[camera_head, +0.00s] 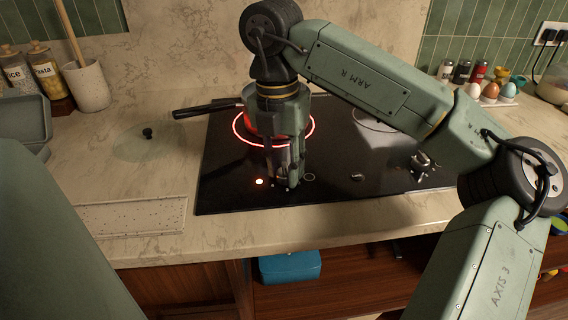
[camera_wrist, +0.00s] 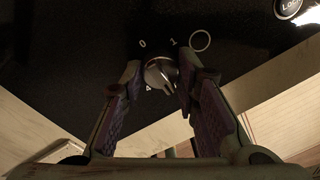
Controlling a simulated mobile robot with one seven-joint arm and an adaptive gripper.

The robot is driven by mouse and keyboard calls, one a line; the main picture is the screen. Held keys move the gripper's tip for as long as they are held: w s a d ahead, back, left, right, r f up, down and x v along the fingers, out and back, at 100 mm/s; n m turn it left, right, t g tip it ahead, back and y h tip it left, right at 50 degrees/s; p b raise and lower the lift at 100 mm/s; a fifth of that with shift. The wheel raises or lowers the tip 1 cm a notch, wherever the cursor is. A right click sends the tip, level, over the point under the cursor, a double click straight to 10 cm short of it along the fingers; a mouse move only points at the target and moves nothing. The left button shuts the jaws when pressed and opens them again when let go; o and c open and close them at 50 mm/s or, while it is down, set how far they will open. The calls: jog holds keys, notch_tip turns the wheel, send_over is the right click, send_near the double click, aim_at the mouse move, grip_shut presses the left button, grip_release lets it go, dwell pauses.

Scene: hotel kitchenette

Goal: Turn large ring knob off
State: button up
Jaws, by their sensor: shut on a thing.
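A small silver knob (camera_wrist: 158,73) shows in the wrist view on the black cooktop, with the marks 0, 1 and 4 around it. A large printed ring mark (camera_wrist: 200,40) is beside it. My gripper (camera_wrist: 160,78) has its two fingers on either side of the knob and is shut on it. In the head view my gripper (camera_head: 284,180) points down at the front of the cooktop (camera_head: 340,145) and hides most of the knob. A large burner (camera_head: 306,138) glows red behind it.
A pan with a dark handle (camera_head: 205,110) is on the glowing burner, partly hidden by my arm. More knobs (camera_head: 420,168) stand at the cooktop's right. A glass lid (camera_head: 147,140) lies at left. Jars and egg cups (camera_head: 490,92) stand at the back right.

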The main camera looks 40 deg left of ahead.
jog(key=c, duration=0.3)
